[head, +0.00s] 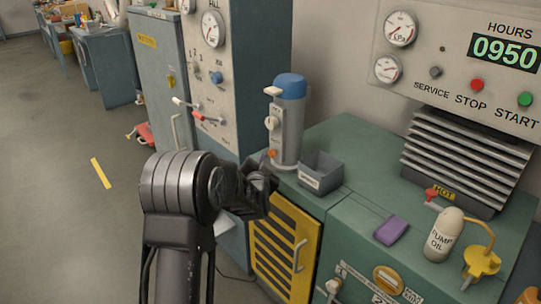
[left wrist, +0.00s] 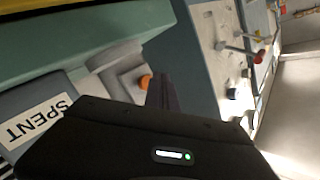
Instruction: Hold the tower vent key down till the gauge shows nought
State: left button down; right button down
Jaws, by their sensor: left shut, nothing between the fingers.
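The grey tower (head: 289,130) with a blue cap stands upright at the back left of the green bench. A small orange key (head: 271,153) sits low on its left side, and it also shows in the left wrist view (left wrist: 146,82). A small white dial (head: 271,122) sits on the tower's side; its needle is too small to read. My left gripper (head: 265,162) is shut and empty, with its fingertips close beside the orange key. In the left wrist view the dark fingers (left wrist: 162,92) reach right beside the key; I cannot tell whether they touch it. My right gripper is out of view.
A grey SPENT bin (head: 321,172) stands right of the tower. A purple block (head: 391,230), a PUMP OIL bottle (head: 443,236) and the finned compressor (head: 468,160) lie further right. A panel with a gauge (head: 213,29) and levers stands behind left.

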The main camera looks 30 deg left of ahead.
pick_arm(q)
jog(key=shift+s+a+b, duration=0.15)
jog(key=shift+s+a, duration=0.1)
jog(key=shift+s, duration=0.55)
jog(key=shift+s+a+b, duration=0.1)
jog(key=shift+s+a, duration=0.15)
jog(key=shift+s, duration=0.6)
jog(key=shift+s+a+b, duration=0.15)
jog(key=shift+s+a, duration=0.1)
jog(key=shift+s, duration=0.55)
jog(key=s+d+f+n+g+h+p, duration=0.1)
jog(key=s+d+f+n+g+h, duration=0.25)
jog(key=d+f, duration=0.8)
jog(key=s+d+f+g+h+p, duration=0.1)
jog(key=s+d+f+g+h, duration=0.25)
jog(key=s+d+f, duration=0.6)
jog(key=s+d+f+g+h+p, duration=0.2)
jog(key=s+d+f+g, duration=0.1)
jog(key=s+d, duration=0.7)
jog(key=s+d+f+g+h+p, duration=0.2)
jog(key=s+d+f, duration=0.4)
jog(key=s+d, duration=0.4)
jog(key=shift+s+d+f+g+h, duration=0.25)
jog(key=shift+s+g+h, duration=0.15)
jog(key=shift+s+g, duration=0.45)
